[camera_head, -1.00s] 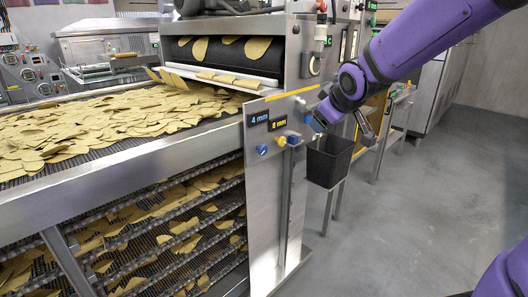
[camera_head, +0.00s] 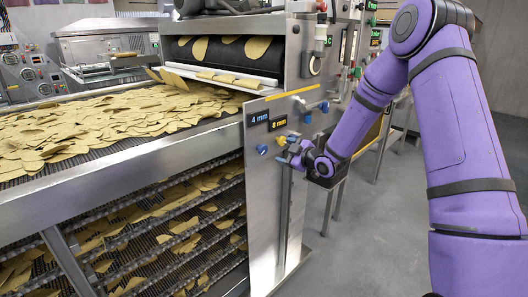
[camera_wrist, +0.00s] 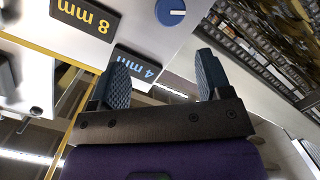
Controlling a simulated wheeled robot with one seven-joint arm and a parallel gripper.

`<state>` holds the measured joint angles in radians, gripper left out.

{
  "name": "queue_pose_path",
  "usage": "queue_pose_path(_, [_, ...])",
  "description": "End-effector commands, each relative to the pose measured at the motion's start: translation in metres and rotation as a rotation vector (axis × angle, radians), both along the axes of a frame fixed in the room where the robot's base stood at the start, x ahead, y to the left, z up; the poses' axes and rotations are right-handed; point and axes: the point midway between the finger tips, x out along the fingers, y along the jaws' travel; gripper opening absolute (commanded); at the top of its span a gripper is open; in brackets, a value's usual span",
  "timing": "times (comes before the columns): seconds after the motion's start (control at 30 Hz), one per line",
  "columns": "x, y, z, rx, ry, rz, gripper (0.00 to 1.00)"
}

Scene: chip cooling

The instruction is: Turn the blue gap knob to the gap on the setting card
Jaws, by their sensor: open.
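The blue gap knob (camera_head: 262,150) is on the grey side panel of the machine, below a display reading 4 mm (camera_head: 258,118) in blue. It also shows in the wrist view as a round blue knob (camera_wrist: 171,12) with a white pointer line, at the top edge. My gripper (camera_head: 284,158) is close to the right of this knob, in front of the panel. In the wrist view my gripper (camera_wrist: 163,62) is open and empty, and the blue knob lies beyond the fingertips, apart from them. I cannot make out a setting card.
A yellow knob (camera_head: 281,140) sits right of the blue one, below a yellow 8 mm display (camera_head: 278,124). A conveyor (camera_head: 120,165) with chips fills the left. Floor at the right is open.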

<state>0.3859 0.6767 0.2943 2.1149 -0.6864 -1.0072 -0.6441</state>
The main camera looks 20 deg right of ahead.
Motion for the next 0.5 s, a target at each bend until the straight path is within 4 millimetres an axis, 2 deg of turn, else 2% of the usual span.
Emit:
queue_pose_path(0.03, [0.002,0.0,-0.012,0.021,-0.023,0.014,0.71])
queue_pose_path(0.2, [0.005,0.0,-0.032,0.068,-0.103,0.045,0.71])
queue_pose_path(0.37, [0.006,0.002,-0.038,0.086,-0.134,0.057,0.71])
queue_pose_path(0.5, [0.015,0.007,-0.038,0.087,-0.138,0.058,0.71])
